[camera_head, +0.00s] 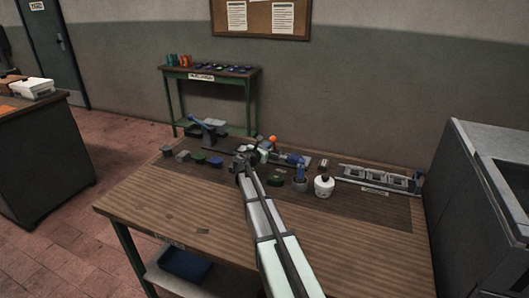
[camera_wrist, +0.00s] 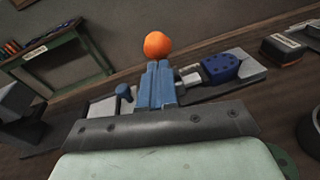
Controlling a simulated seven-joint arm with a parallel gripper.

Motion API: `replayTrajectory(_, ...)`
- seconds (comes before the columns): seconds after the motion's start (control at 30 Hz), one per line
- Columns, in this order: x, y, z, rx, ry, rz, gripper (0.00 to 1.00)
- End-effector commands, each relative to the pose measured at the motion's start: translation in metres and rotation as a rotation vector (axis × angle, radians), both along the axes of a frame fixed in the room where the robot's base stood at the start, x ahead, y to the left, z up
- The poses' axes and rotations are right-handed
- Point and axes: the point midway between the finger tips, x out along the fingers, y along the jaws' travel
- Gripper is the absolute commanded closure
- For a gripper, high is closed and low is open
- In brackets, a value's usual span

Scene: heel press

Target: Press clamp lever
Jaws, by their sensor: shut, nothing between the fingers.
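The clamp lever ends in an orange ball knob (camera_head: 273,139), which stands up behind my gripper on the workbench (camera_head: 180,212). In the wrist view the orange knob (camera_wrist: 157,44) is just beyond the fingertips. My gripper (camera_wrist: 159,66) has its two blue fingers together, with nothing between them. The fingers hide the lever below the knob, and I cannot tell whether they touch it. In the head view my gripper (camera_head: 243,160) is over the bench's back half.
A blue-handled device (camera_head: 208,128) stands at the back left, with several small blocks (camera_head: 183,156) before it. A white jar (camera_head: 324,185) and a grey rack (camera_head: 378,178) are to the right. A grey cabinet (camera_head: 480,215) borders the bench. The bench's front left is mostly clear.

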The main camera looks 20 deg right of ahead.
Motion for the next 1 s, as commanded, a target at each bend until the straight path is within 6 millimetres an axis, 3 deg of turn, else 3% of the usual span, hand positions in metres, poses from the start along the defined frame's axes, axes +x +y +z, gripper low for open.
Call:
replayTrajectory(0.57, 0.002, -0.002, 0.004, 0.013, 0.011, -0.001, 1.0)
replayTrajectory(1.0, 0.017, -0.016, 0.022, 0.163, 0.158, -0.002, 1.0)
